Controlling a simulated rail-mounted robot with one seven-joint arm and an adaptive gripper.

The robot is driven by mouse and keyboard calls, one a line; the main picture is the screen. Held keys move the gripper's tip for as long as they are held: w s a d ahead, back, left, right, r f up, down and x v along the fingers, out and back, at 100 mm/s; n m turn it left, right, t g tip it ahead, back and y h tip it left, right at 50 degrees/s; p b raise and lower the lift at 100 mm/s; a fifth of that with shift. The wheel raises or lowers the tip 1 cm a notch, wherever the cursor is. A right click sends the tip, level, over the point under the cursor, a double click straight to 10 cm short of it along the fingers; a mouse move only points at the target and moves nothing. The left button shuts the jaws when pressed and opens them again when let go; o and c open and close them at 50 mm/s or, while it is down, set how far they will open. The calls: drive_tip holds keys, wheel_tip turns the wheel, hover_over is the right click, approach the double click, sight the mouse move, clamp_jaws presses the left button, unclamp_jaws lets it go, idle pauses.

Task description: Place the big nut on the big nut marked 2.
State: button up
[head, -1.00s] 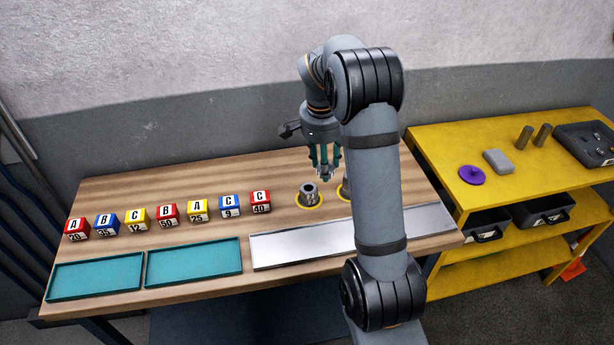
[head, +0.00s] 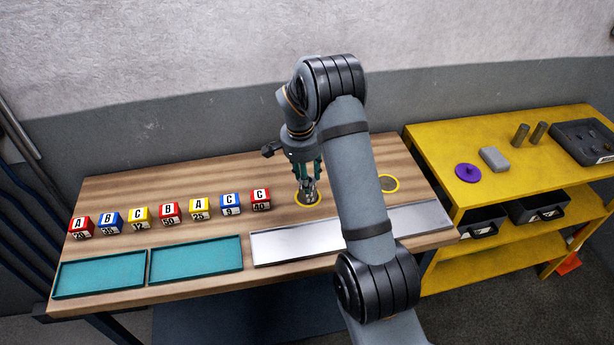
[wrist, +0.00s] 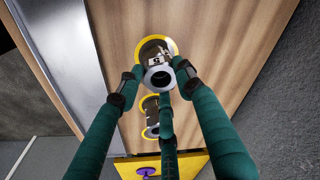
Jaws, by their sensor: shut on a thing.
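My gripper (head: 309,187) is shut on a grey ring-shaped big nut (wrist: 159,77), which sits between the fingertips with its hole facing the wrist camera. Just beyond it in the wrist view is a darker part with a pale mark (wrist: 154,59), which looks like the marked big nut. The mark is too small to read. This part stands inside a yellow-ringed spot (head: 296,202). The held nut appears over it, slightly offset in the wrist view. I cannot tell whether the two touch. In the head view the fingers hide most of both.
Another yellow-ringed spot (head: 388,183) lies to the right, partly beside my arm. A silver plate (head: 290,246) and two teal trays (head: 195,261) line the front edge. Several lettered blocks (head: 169,212) stand at left. A yellow shelf (head: 450,150) adjoins the table at right.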

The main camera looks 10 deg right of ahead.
drive_tip(key=shift+f, duration=0.2)
drive_tip(key=o, duration=1.3)
drive_tip(key=shift+r, duration=0.1)
drive_tip(key=r, duration=0.4)
drive_tip(key=s+a+r+b, duration=0.1)
drive_tip(key=r, duration=0.7)
drive_tip(key=shift+s+a+r+b, duration=0.1)
drive_tip(key=shift+s+a+b, duration=0.05)
drive_tip(key=shift+b, duration=0.15)
